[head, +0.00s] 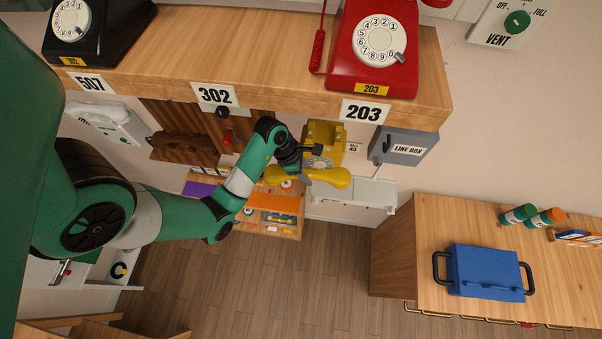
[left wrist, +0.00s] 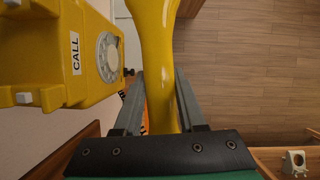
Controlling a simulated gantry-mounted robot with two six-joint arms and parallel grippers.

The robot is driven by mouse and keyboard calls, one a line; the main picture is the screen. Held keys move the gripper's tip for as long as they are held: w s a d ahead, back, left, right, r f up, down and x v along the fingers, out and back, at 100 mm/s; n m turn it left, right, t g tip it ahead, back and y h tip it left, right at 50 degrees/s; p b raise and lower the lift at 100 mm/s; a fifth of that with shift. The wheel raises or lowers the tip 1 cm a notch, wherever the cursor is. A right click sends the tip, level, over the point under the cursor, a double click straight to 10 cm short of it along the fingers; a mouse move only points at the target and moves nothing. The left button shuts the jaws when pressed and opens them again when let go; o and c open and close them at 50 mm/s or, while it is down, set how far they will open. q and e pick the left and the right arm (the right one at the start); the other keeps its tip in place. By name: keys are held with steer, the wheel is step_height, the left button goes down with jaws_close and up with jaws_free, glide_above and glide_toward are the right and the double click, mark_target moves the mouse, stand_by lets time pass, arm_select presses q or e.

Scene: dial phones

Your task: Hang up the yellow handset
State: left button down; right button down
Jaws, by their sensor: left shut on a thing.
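The yellow handset (head: 330,178) is off its phone, and my left gripper (head: 302,176) is shut on it. In the left wrist view the handset (left wrist: 156,60) runs lengthwise between the two grey fingers of my left gripper (left wrist: 160,95). The yellow wall phone (head: 325,135) is just behind and above the handset in the head view, with its dial partly hidden. In the left wrist view the phone (left wrist: 70,50) is at the upper left, with its dial and a CALL label, apart from the handset. My right gripper is not in view.
A wooden shelf (head: 250,62) holds a red dial phone (head: 380,45) and a black phone (head: 95,30) above. A grey line box (head: 404,147) is right of the yellow phone. A blue toolbox (head: 484,271) is on the right bench.

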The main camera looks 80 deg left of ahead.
mark_target(328, 139)
arm_select(q)
steer(key=shift+m, duration=0.6)
steer(key=w+a+r, duration=0.2)
steer(key=a+r, duration=0.1)
steer(key=w+a+r+p, duration=0.1)
steer(key=w+a+r, duration=0.5)
steer(key=shift+a+r+p, duration=0.15)
steer(key=shift+a+p, duration=0.05)
steer(key=shift+p, duration=0.2)
steer(key=shift+w+a+r, duration=0.15)
steer(key=shift+a, duration=0.4)
steer(key=shift+f, duration=1.2)
steer(key=shift+f+b, duration=0.65)
steer(key=shift+f, duration=0.45)
steer(key=shift+c, duration=2)
jaws_free()
